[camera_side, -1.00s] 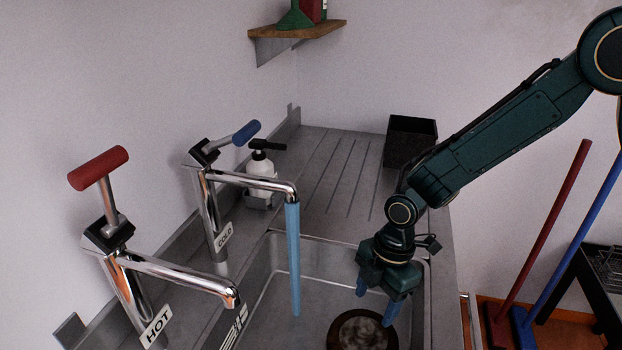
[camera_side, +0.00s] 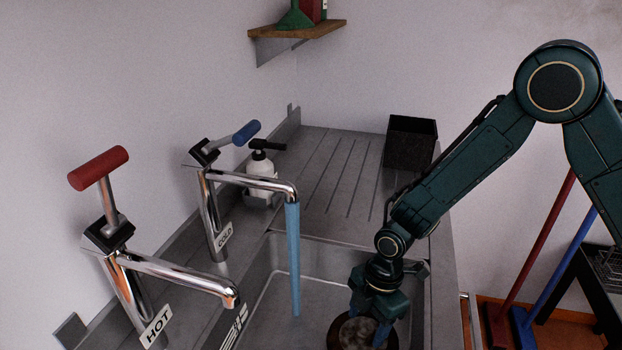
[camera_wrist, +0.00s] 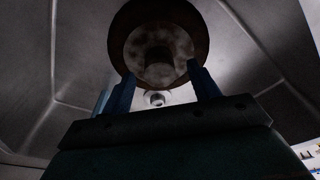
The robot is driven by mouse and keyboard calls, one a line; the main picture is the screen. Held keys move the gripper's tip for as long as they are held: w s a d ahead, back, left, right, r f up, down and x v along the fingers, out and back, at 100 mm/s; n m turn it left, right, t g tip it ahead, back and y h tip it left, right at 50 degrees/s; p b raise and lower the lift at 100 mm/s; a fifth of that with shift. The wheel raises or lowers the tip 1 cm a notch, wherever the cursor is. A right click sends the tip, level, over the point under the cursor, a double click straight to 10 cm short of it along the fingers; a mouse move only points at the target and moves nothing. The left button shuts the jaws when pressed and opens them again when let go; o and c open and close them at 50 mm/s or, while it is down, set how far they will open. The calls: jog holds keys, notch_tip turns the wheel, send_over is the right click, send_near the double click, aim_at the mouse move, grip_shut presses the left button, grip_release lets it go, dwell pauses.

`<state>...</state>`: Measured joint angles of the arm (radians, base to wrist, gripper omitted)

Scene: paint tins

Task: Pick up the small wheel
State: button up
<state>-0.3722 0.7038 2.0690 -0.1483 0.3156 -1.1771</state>
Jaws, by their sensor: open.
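A round thing with a brown rim and a mottled grey face (camera_side: 354,334) is low in the sink, cut off by the bottom edge in the side view. I see nothing else like a small wheel, but cannot be sure it is one. In the wrist view the round thing (camera_wrist: 150,40) has a darker round middle. My gripper (camera_side: 366,328) is open, with its blue fingers down at the round thing, partly covering it. In the wrist view the two fingers of my gripper (camera_wrist: 162,72) are apart, near its lower edge. Contact cannot be told.
The steel sink (camera_side: 275,300) surrounds my gripper. The cold tap (camera_side: 245,180), with a blue tube (camera_side: 293,258) hanging from it, and the hot tap (camera_side: 180,278) stand to the left. A dark box (camera_side: 410,145) and a soap bottle (camera_side: 260,175) stand behind. The ribbed drainboard (camera_side: 325,180) is mostly clear.

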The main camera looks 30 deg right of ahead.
jog(key=shift+a+f, duration=0.15)
jog(key=shift+f, duration=0.85)
grip_shut()
